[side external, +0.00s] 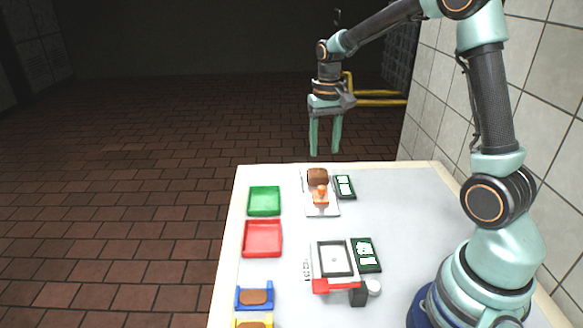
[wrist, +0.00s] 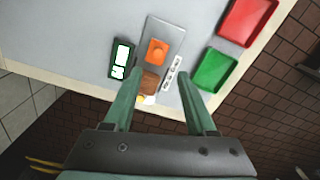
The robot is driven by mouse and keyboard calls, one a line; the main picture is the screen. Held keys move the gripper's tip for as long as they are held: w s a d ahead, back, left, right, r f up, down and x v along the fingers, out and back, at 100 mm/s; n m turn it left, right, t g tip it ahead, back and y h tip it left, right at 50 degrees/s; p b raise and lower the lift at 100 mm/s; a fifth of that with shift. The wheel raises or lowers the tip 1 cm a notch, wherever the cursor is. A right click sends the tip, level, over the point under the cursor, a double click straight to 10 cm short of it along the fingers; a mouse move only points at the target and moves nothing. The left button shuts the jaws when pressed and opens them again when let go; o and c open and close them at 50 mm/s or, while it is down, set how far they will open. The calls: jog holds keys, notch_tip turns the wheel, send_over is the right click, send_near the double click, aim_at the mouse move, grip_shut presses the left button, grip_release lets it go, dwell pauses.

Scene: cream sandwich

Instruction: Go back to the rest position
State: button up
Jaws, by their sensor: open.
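My gripper (side external: 326,152) is raised above the far edge of the white table (side external: 410,215), its two green fingers apart with nothing between them. In the wrist view my gripper (wrist: 158,88) also shows open and empty. Below it a light plate (side external: 334,211) carries a brown piece (side external: 317,175) and an orange item (side external: 319,197). In the wrist view the brown piece (wrist: 150,83) lies between the finger lines, lower down, and the orange item (wrist: 157,50) lies beyond it.
A green tray (side external: 264,200) and a red tray (side external: 262,239) stand at the table's left. A dark-framed device (side external: 335,258) and blue holder (side external: 254,297) are nearer. A tiled wall (side external: 450,90) rises at right.

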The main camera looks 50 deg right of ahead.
jog(key=s+a+r+n+t, duration=0.5)
jog(key=s+a+r, duration=0.3)
jog(key=s+a, duration=0.4)
jog(key=shift+s+a+r+n+t, duration=0.3)
jog(key=shift+r+n, duration=0.05)
jog(key=shift+n, duration=0.15)
